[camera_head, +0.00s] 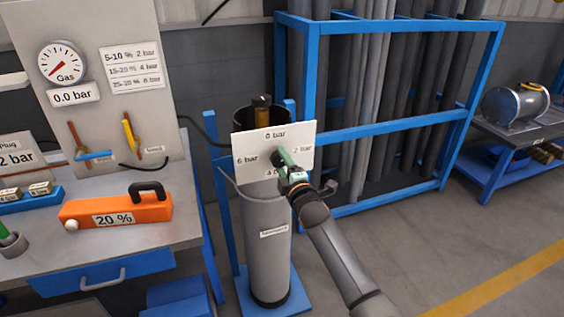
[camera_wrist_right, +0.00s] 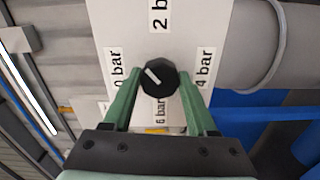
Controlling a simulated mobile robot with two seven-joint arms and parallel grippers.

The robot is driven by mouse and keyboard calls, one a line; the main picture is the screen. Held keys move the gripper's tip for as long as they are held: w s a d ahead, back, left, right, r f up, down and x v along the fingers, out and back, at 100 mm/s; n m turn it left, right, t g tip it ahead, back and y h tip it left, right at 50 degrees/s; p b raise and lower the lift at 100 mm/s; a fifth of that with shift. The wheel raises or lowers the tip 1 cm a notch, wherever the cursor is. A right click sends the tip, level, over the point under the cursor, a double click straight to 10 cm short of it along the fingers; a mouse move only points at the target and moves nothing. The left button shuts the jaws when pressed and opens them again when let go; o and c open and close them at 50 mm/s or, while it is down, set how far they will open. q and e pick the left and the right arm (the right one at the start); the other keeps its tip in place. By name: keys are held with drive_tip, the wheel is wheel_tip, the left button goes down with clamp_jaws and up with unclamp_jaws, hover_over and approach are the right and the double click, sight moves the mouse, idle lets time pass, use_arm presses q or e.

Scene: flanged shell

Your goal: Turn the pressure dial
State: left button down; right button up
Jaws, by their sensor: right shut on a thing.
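The pressure dial is a black faceted knob (camera_wrist_right: 163,84) on a white plate (camera_head: 250,143) on the grey cylinder (camera_head: 266,240). The plate reads 0 bar at top, 2 bar at right, 6 bar at left and 4 bar, partly hidden, at bottom in the head view. In the right wrist view the knob's white mark points between 0 bar and 2 bar. My right gripper (camera_head: 285,162) is shut on the knob, with green fingers on either side. My left gripper is not in view.
A workbench at left holds an orange 20 % box (camera_head: 117,210) and a panel with a gas gauge (camera_head: 62,63) reading 0.0 bar. A blue rack (camera_head: 400,130) of grey pipes stands behind. Open floor lies at right.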

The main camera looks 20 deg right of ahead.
drive_tip(key=m, duration=0.4)
drive_tip(key=m+p, duration=0.1)
drive_tip(key=m, duration=0.2)
drive_tip(key=shift+m, duration=0.3)
drive_tip(key=m+p, duration=0.1)
drive_tip(key=m, duration=0.5)
drive_tip(key=shift+f, duration=0.1)
drive_tip(key=m, duration=0.5)
drive_tip(key=shift+a+m, duration=0.1)
drive_tip(key=shift+m, duration=0.3)
drive_tip(key=m, duration=0.6)
drive_tip(key=shift+m, duration=0.3)
drive_tip(key=o, duration=1.4)
drive_tip(key=shift+c, duration=0.2)
